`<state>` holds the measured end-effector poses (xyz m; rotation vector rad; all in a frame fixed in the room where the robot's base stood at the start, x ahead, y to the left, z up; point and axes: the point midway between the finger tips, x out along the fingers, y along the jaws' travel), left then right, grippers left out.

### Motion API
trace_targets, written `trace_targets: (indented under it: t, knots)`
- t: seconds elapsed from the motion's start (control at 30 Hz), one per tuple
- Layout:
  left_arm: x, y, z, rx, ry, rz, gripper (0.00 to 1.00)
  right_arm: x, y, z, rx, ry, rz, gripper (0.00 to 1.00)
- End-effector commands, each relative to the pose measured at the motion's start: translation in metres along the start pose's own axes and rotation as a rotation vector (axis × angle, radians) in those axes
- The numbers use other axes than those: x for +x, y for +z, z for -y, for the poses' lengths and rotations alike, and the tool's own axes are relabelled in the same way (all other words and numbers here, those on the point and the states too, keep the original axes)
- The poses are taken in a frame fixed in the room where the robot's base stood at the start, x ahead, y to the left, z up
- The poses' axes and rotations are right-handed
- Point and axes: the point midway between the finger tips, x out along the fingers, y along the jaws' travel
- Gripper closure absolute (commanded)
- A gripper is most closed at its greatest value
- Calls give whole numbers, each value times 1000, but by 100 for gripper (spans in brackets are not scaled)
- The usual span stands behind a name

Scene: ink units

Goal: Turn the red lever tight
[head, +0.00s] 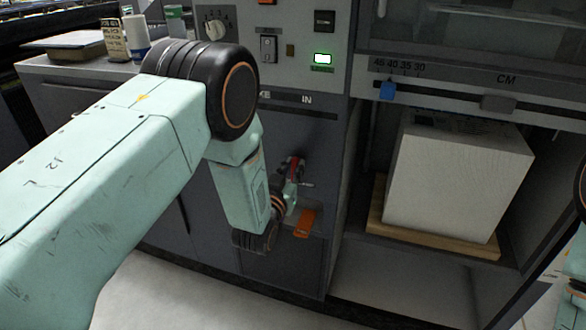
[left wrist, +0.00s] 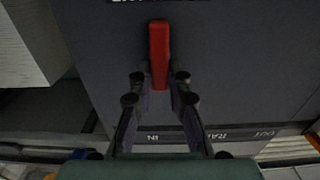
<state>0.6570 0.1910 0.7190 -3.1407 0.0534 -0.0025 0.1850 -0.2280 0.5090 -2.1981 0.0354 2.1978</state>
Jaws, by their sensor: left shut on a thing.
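The red lever (head: 293,166) is on the dark grey front panel of the machine, partly hidden by my left gripper (head: 292,183). In the left wrist view the red lever (left wrist: 158,42) stands straight up in the picture, its lower end between the two fingers of my left gripper (left wrist: 158,82). The left gripper is shut on the lever. My right gripper is out of the head view; only parts of my right arm show at the right edge.
An orange part (head: 306,222) sticks out just below the lever. To the right, a white paper stack (head: 458,185) sits on a wooden board (head: 440,240) in an open bay. A control panel with a green-lit display (head: 322,58) is above. Cups and a box stand on the left counter (head: 80,72).

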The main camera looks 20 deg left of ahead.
Motion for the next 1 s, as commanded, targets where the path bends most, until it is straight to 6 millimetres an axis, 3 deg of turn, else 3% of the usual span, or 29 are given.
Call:
trace_targets:
  t: [0.47, 1.0]
  knots:
    - [-1, 1, -2, 104, 1, 5, 100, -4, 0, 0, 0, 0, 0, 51]
    - [-1, 5, -10, 585, 3, 7, 100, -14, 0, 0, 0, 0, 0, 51]
